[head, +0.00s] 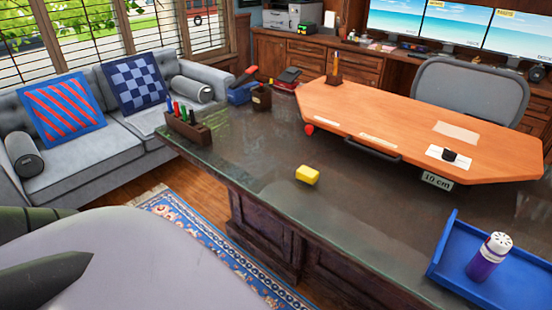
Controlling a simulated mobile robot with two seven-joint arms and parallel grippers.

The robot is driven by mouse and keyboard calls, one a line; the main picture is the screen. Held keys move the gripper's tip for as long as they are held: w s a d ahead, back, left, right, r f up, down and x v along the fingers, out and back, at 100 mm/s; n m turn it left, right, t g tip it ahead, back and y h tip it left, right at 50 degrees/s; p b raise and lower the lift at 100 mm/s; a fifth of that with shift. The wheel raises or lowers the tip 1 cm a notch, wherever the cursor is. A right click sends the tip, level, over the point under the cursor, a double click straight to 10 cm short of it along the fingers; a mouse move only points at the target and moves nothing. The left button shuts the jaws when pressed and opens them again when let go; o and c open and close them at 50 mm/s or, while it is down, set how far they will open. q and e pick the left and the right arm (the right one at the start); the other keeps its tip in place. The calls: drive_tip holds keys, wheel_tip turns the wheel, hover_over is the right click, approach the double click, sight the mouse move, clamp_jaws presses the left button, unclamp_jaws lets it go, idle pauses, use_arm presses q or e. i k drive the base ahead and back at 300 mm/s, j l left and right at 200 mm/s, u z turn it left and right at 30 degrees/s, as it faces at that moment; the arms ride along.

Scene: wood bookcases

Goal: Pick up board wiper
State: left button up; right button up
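A small yellow block (307,175), which looks like the board wiper, lies on the dark green-grey desk top (260,205) close to the desk's near edge. Its top and near faces show, and nothing covers it or touches its sides. Neither of my grippers can be made out in the head view. Dark pieces and a large pale rounded shape at the lower left look like parts of my own body.
A raised orange board (400,115) stands behind the block. A blue tray (445,245) with a purple, white-topped bottle (488,258) is at right. A wooden marker holder (188,128) stands at the left corner. Desk around the block is clear. A sofa (95,150) is left.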

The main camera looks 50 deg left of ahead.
sight(308, 177)
drive_tip(key=u, duration=1.15)
drive_tip(key=i+j, duration=0.1)
drive_tip(key=j, duration=0.25)
drive_tip(key=i+j, duration=0.1)
drive_tip(key=j, duration=0.2)
drive_tip(key=i+j, duration=0.1)
drive_tip(key=j, duration=0.25)
drive_tip(key=i+j, duration=0.15)
drive_tip(key=j, duration=0.2)
drive_tip(key=j+z, duration=0.25)
drive_tip(key=i+j+z, duration=0.1)
drive_tip(key=j+z, duration=0.2)
